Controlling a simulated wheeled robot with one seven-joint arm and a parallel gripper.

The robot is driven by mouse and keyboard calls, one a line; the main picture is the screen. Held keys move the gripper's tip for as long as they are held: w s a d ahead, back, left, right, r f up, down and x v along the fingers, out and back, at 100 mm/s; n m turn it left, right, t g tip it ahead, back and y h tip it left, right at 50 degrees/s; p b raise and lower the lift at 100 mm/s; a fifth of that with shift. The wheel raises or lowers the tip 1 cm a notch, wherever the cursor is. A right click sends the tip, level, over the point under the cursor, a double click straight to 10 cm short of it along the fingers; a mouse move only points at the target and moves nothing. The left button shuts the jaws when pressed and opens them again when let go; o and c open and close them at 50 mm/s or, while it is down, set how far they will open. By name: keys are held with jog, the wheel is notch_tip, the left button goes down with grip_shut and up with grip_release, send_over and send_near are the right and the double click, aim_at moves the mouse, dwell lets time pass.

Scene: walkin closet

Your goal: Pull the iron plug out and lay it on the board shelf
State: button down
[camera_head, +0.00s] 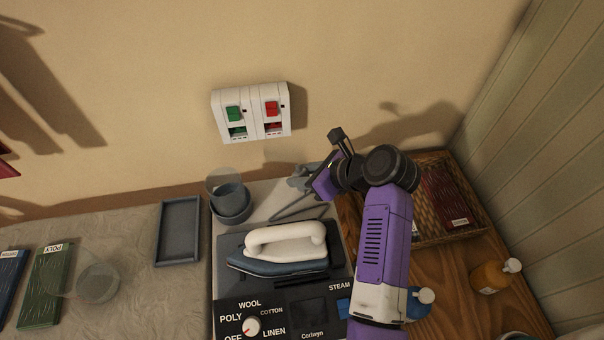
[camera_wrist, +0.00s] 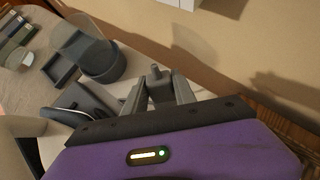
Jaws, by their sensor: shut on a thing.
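My gripper (camera_head: 338,146) is raised in front of the wall, right of and below the socket. It is shut on a small dark plug (camera_head: 336,133), which also shows between the fingers in the wrist view (camera_wrist: 155,74). The white double wall socket (camera_head: 251,112) has a green switch at left and a red one at right; no plug shows in it. The iron (camera_head: 285,248), white-handled with a blue-grey body, lies on a dark rest. A pale grey shelf surface (camera_head: 262,201) lies behind it; I cannot tell whether this is the board shelf. No cord is clear.
A woven basket (camera_head: 470,235), an orange bottle (camera_head: 490,276) and a blue bottle (camera_head: 418,303) stand at right. A dial panel (camera_head: 275,318) is in front of the iron.

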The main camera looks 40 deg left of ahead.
jog(key=shift+f+b, duration=0.55)
jog(key=shift+f, duration=1.15)
jog(key=c, duration=0.9)
grip_release()
jog(key=shift+d, duration=0.1)
jog(key=shift+v, duration=3.85)
jog(key=shift+r, duration=0.1)
